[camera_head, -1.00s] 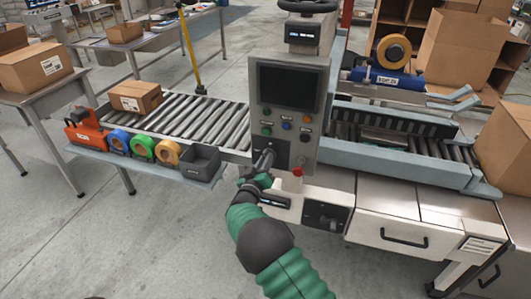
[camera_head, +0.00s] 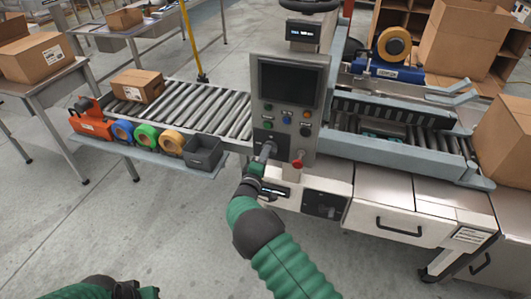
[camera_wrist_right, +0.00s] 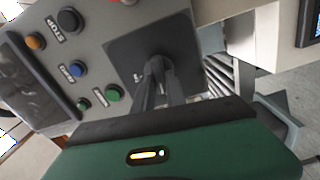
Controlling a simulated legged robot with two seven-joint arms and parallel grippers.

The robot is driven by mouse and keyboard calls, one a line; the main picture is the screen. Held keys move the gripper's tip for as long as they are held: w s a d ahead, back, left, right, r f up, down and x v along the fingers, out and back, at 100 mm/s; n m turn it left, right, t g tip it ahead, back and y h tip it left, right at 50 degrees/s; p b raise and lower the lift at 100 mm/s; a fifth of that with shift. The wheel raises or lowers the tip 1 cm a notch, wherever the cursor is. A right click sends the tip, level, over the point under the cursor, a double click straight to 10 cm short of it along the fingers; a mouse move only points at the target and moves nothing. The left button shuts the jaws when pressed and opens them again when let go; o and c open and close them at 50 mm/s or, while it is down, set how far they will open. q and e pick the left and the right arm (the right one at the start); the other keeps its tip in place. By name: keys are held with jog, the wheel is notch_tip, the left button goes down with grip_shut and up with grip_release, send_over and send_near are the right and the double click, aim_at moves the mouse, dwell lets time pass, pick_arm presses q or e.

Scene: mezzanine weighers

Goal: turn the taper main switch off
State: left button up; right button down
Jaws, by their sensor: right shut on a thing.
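The taper's grey control panel (camera_head: 289,75) stands upright in the middle of the head view. The main switch sits on a dark square plate (camera_head: 282,146) low on the panel, and this plate also shows in the right wrist view (camera_wrist_right: 125,50). My right gripper (camera_head: 266,152) reaches it from the front. In the wrist view its fingers (camera_wrist_right: 163,85) are closed around the switch knob (camera_wrist_right: 160,64), which they largely hide. The knob's exact angle is hard to read. My left gripper (camera_head: 128,290) shows only partly at the bottom left, away from the panel.
A red button (camera_head: 298,164) sits close to the right of the switch plate. Several coloured buttons are above it. A grey bin (camera_head: 203,153) and tape rolls (camera_head: 145,136) are on a shelf to the left. A carton (camera_head: 137,86) rests on the roller conveyor (camera_head: 206,107).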

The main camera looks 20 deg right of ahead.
pick_arm(q)
jog(key=shift+r, duration=0.15)
pick_arm(e)
jog(key=shift+f+n, duration=0.2)
jog(key=shift+n, duration=0.4)
jog(key=c, duration=1.6)
grip_release()
jog(key=shift+c, duration=0.2)
pick_arm(q)
jog(key=shift+w, duration=0.15)
pick_arm(e)
jog(key=shift+o, duration=1.4)
jog(key=shift+w, duration=0.15)
